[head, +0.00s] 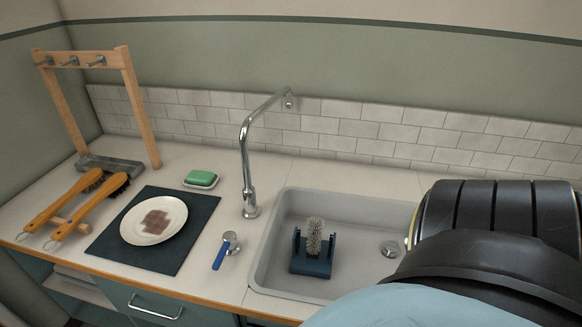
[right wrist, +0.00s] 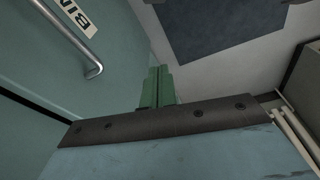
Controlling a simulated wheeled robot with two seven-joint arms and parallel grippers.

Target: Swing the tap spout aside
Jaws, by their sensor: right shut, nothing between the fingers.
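The chrome tap (head: 246,165) stands upright on the counter at the left edge of the sink in the head view. Its spout (head: 265,106) bends over at the top and reaches to the right, ending in a short downturned outlet (head: 289,102) seen against the tiled wall. I cannot tell exactly which part of the sink the outlet is above. My right gripper (right wrist: 157,72) shows in the right wrist view as two green fingers closed together with nothing between them. It is near the cabinet front, apart from the tap. My left gripper is in neither view.
The grey sink (head: 268,255) holds a dark blue holder (head: 312,262) with an upright brush (head: 314,236). Left are a blue-handled tool (head: 221,256), green soap (head: 201,177), a plate (head: 135,230) on a dark mat (head: 196,213), brushes (head: 98,206) and a wooden rack (head: 137,105). My arm covers the lower right.

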